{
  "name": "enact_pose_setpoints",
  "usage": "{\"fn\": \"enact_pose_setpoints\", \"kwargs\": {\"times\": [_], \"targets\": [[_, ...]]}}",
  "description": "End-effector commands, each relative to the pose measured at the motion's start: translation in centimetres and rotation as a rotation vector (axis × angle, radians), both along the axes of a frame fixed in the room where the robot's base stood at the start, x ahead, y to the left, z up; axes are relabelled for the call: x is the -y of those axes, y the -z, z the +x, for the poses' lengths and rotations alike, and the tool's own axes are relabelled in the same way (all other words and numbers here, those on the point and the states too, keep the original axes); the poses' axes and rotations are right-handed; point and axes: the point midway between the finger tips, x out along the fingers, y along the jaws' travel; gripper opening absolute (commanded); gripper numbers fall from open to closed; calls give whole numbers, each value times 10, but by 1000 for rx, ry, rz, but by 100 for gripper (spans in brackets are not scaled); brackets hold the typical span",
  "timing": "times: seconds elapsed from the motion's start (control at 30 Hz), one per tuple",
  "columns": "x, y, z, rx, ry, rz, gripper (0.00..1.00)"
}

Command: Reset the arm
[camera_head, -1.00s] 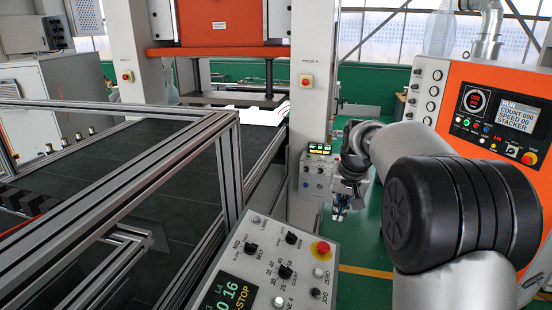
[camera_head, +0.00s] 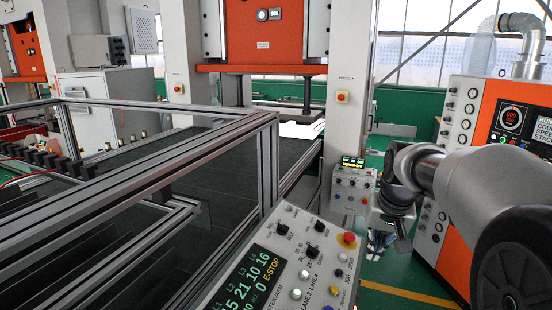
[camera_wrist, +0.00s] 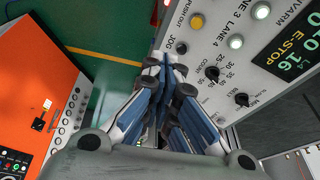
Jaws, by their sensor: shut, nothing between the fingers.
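My arm (camera_head: 470,180) reaches in from the right of the head view, its wrist bent downward. My gripper (camera_head: 378,242) hangs below the wrist, between the small control box on the press column and the orange cabinet. In the wrist view my gripper (camera_wrist: 165,68) shows blue-and-white fingers with dark pads, drawn together with nothing between them. It touches nothing that I can see. No foil tray can be made out clearly.
A slanted control panel (camera_head: 285,262) with an E-STOP display stands close to the left of my gripper. The orange cabinet (camera_head: 480,150) is on the right. A press column (camera_head: 347,90) with a control box (camera_head: 352,192) stands behind. Aluminium rails (camera_head: 150,180) fill the left.

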Motion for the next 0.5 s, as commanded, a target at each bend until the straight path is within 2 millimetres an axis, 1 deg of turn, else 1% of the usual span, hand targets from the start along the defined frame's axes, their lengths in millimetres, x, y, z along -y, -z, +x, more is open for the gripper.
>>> {"fn": "enact_pose_setpoints", "kwargs": {"times": [0.03,0.07,0.17,0.2,0.27,0.3,0.37,0.4,0.47,0.5], "targets": [[-7,7,-14,8,-14,-5,0],[-11,9,-23,10,-22,-8,0],[-25,21,-59,17,-54,-19,0],[-32,29,-76,20,-70,-23,0],[-42,44,-106,27,-96,-33,0],[-48,57,-127,31,-115,-39,0],[-57,77,-158,37,-142,-49,0],[-62,91,-178,41,-160,-54,0],[-69,115,-207,47,-186,-62,0],[-72,131,-225,50,-203,-68,0]]}}
